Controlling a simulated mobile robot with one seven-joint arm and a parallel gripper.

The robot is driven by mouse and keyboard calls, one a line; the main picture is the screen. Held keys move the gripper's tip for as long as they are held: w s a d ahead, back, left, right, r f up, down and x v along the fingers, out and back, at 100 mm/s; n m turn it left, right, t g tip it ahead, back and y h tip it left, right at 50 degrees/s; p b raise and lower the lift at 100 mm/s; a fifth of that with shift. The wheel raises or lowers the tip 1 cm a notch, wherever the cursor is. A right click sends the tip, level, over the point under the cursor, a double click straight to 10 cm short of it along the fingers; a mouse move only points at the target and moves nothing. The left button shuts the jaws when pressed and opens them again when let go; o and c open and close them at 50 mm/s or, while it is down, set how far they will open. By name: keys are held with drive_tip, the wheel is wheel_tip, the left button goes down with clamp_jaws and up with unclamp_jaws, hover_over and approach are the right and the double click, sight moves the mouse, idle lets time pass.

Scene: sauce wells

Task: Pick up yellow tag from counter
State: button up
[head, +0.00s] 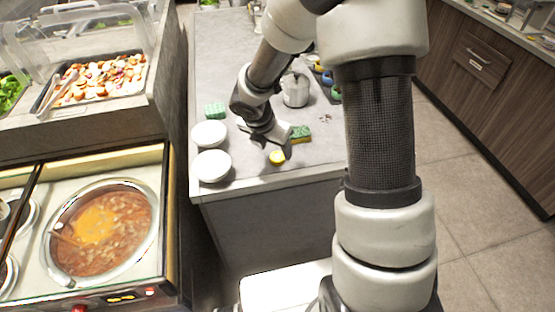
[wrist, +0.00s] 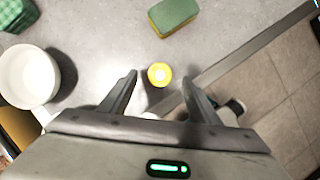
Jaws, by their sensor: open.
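The yellow tag (head: 277,157) is a small round yellow piece lying on the grey counter (head: 320,160) near its front edge. In the wrist view the yellow tag (wrist: 159,74) shows a paler centre and lies just beyond the fingertips, about midway between them. My gripper (wrist: 160,80) is open and empty, with one finger on each side of the tag's line. It does not touch the tag. In the head view my gripper (head: 268,136) is above the counter behind the tag, and its fingers are hard to make out.
A green and yellow sponge (wrist: 173,15) lies just beyond the tag. White bowls (head: 211,166) stand at the counter's left, with a green sponge (head: 214,110) behind them. A metal pot (head: 295,90) stands farther back. The counter edge is close to the tag.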

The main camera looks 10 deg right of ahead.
sight(278, 156)
drive_tip(key=x, duration=0.4)
drive_tip(key=shift+s+a+b, duration=0.1)
drive_tip(key=shift+s+b, duration=0.05)
drive_tip(key=shift+b, duration=0.2)
drive_tip(key=c, duration=1.2)
drive_tip(key=shift+o, duration=0.2)
drive_tip(key=shift+r, duration=0.1)
